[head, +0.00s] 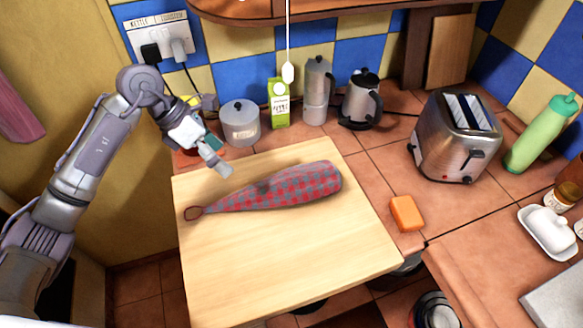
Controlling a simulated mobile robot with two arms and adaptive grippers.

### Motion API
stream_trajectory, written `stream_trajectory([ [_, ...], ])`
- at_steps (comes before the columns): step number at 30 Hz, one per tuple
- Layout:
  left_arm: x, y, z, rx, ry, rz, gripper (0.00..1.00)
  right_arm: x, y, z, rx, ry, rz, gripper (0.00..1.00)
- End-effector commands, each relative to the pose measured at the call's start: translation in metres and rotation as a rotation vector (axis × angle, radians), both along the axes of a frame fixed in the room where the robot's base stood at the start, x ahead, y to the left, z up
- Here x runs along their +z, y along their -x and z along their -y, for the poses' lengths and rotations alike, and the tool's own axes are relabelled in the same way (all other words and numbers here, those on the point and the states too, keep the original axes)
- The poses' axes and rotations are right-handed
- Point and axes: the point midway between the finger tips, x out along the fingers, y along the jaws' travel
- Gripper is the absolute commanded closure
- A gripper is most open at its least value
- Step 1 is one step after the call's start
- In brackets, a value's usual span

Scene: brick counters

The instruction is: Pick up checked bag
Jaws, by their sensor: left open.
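The checked bag (300,187) is red and grey, long and plump. It lies on a light wooden board (290,265) in the middle of the head view, with its narrow looped end to the left and its rounded end to the right. My left gripper (222,168) is above the back left part of the board, behind the bag's narrow end and apart from it. It is open, and I see nothing held in it. My right gripper is not in view.
A grey canister (240,124), a green carton (279,103), a moka pot (317,90) and a kettle (361,100) stand behind the board. An orange block (406,213) and a toaster (455,137) are to the right. The board's front is clear.

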Motion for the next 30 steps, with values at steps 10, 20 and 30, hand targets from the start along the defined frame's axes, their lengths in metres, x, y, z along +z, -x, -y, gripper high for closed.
stream_trajectory([
  [10, -0.040, 0.003, 0.029, -0.013, -0.003, -0.004, 0.00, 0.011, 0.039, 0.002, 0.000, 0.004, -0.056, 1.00],
  [20, -0.073, 0.003, 0.048, -0.011, -0.004, 0.001, 0.00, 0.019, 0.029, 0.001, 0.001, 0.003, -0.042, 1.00],
  [30, -0.110, 0.002, 0.071, -0.011, -0.002, 0.000, 0.00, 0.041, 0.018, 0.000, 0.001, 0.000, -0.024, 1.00],
])
